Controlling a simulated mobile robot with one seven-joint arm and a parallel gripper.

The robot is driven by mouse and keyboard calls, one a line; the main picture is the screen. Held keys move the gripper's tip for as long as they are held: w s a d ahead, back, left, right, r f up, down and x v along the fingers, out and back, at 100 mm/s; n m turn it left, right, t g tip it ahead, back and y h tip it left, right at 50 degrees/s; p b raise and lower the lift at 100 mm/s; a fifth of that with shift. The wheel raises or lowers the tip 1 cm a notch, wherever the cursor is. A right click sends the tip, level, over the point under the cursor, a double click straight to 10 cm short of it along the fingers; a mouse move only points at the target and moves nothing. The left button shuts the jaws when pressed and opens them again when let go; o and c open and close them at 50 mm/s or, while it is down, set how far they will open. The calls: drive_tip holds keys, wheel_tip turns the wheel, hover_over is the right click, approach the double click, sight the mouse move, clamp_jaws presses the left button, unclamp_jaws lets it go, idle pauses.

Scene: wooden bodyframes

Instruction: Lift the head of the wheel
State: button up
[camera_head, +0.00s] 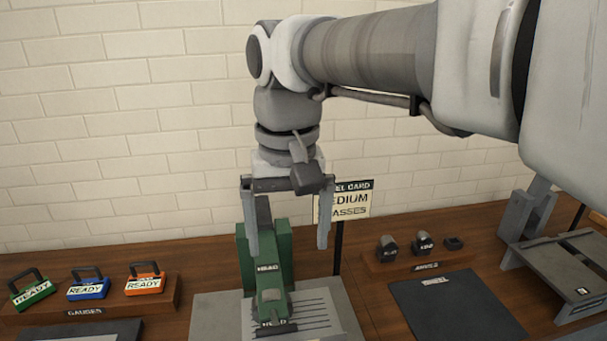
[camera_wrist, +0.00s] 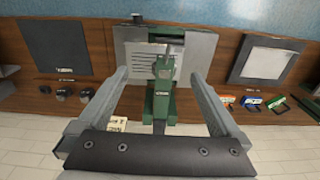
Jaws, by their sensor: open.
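The wheel is a green machine on a grey base plate (camera_head: 345,318). Its green head (camera_head: 270,285) bears a "HEAD" label and lies low over a striped bed, in front of a green upright body (camera_head: 285,250). The head also shows in the wrist view (camera_wrist: 164,68), between and beyond my fingers. My gripper (camera_head: 287,247) is open and empty, pointing down above the machine. In the head view its left finger overlaps the green body and its right finger hangs right of it. I cannot tell whether either finger touches the machine.
A card sign (camera_head: 345,200) stands behind the machine. Green, blue and orange "READY" gauges (camera_head: 88,287) sit on a wooden rack at left. A rack of small dark weights (camera_head: 422,245) and a dark mat (camera_head: 455,305) lie at right. A grey stand (camera_head: 570,265) is at far right.

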drive_tip(key=a, duration=0.3)
drive_tip(key=b, duration=0.3)
approach(276, 327)
wheel_tip(276, 327, down, 8)
drive_tip(key=shift+w+a+f, duration=0.1)
clamp_jaws()
idle(0.3)
